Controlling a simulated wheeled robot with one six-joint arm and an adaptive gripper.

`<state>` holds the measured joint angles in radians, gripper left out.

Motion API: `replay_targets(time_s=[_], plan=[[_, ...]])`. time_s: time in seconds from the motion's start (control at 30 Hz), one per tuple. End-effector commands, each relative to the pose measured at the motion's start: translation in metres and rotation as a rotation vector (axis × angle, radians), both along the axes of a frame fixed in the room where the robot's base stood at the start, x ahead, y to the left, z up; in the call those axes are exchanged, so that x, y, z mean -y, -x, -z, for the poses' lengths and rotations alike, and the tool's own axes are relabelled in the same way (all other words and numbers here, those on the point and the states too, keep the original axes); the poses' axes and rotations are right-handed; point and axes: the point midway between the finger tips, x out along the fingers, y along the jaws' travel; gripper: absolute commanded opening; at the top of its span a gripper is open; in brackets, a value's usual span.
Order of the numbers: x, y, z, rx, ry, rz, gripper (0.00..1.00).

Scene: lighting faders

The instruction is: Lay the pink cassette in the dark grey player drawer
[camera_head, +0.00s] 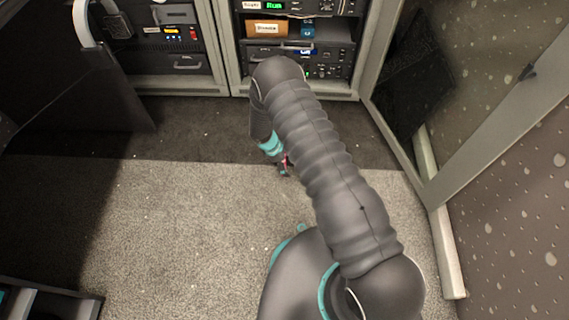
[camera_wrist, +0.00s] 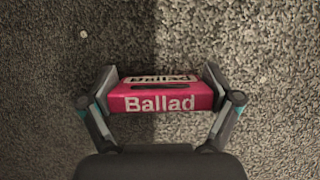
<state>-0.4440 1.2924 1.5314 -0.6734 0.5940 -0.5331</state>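The pink cassette (camera_wrist: 160,101), lettered "Ballad" in white, sits between the two fingers of my gripper (camera_wrist: 161,92) in the wrist view. The fingers press on its two short ends, and its long edge faces the camera. In the head view my gripper (camera_head: 284,162) points down over the carpet, and only a small bit of red-pink shows there. A dark grey drawer front with a handle (camera_head: 283,49) is in the right rack, partly hidden by my arm. I cannot tell whether it is the player drawer or whether it is open.
The right rack (camera_head: 229,60) holds a shelf with an orange-brown labelled box (camera_head: 266,28) and a small teal item (camera_head: 307,30). The left rack has another handled drawer (camera_head: 187,64). A speckled panel (camera_head: 520,200) closes the right side. The carpet (camera_head: 170,220) is clear.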

Motion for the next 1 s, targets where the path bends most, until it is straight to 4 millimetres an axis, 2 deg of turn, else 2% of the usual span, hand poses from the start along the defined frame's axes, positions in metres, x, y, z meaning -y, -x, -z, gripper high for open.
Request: replay_targets(time_s=[0.07, 0.1, 0.47, 0.63, 0.73, 1.0], plan=[[0.0, 0.0, 0.0, 0.0, 0.0, 0.0, 0.54], [0.0, 0.0, 0.0, 0.0, 0.0, 0.0, 0.48], [0.0, 0.0, -0.006, 0.001, 0.0, 0.0, 0.48], [0.0, -0.001, -0.025, 0.001, 0.0, -0.001, 0.48], [0.0, -0.001, -0.047, 0.002, -0.001, 0.0, 0.48], [0.031, 0.049, -0.077, -0.002, 0.001, 0.0, 0.48]])
